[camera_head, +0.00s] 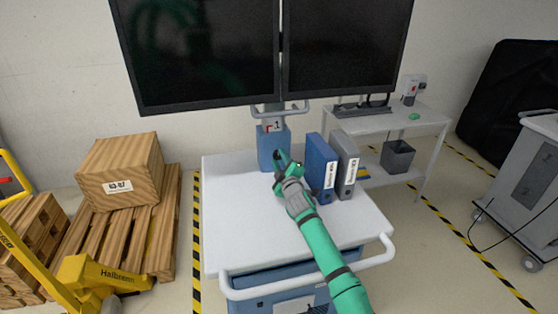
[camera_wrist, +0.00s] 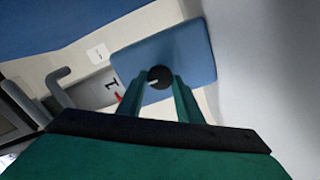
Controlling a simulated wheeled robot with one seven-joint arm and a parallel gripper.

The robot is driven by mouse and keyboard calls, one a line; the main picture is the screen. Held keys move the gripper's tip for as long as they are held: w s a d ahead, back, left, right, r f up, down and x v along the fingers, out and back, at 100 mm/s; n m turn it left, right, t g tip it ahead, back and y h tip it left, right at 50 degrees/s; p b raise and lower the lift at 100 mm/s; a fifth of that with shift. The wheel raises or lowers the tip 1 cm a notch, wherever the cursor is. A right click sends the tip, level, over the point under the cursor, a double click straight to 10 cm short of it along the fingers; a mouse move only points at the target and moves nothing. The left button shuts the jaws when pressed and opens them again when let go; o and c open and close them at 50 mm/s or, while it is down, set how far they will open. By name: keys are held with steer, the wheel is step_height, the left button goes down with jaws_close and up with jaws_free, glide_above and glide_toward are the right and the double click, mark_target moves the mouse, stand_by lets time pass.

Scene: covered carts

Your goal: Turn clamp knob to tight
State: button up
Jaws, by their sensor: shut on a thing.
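The clamp knob (camera_wrist: 159,77) is a round black knob with a pale pointer line, on the face of a blue clamp box (camera_wrist: 196,45). In the head view the blue box (camera_head: 265,142) stands at the back of the white cart, below the two monitors. My gripper (camera_wrist: 160,84) has its two green fingers on either side of the knob and is shut on it. In the head view my gripper (camera_head: 281,163) reaches the front of the box and hides the knob. A label with a "1" (camera_wrist: 112,84) and a red mark (camera_wrist: 119,97) show beside the box.
Blue (camera_head: 319,170) and grey (camera_head: 345,165) binders stand close to the right of my gripper. Two black monitors (camera_head: 205,55) hang above. The white cart top (camera_head: 235,200) is clear at left. A side table (camera_head: 425,115) stands behind right.

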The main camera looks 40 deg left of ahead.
stand_by(0.4)
steer(key=o, duration=1)
steer(key=shift+o, duration=0.2)
steer(key=v, duration=1.1)
steer(key=shift+w, duration=0.1)
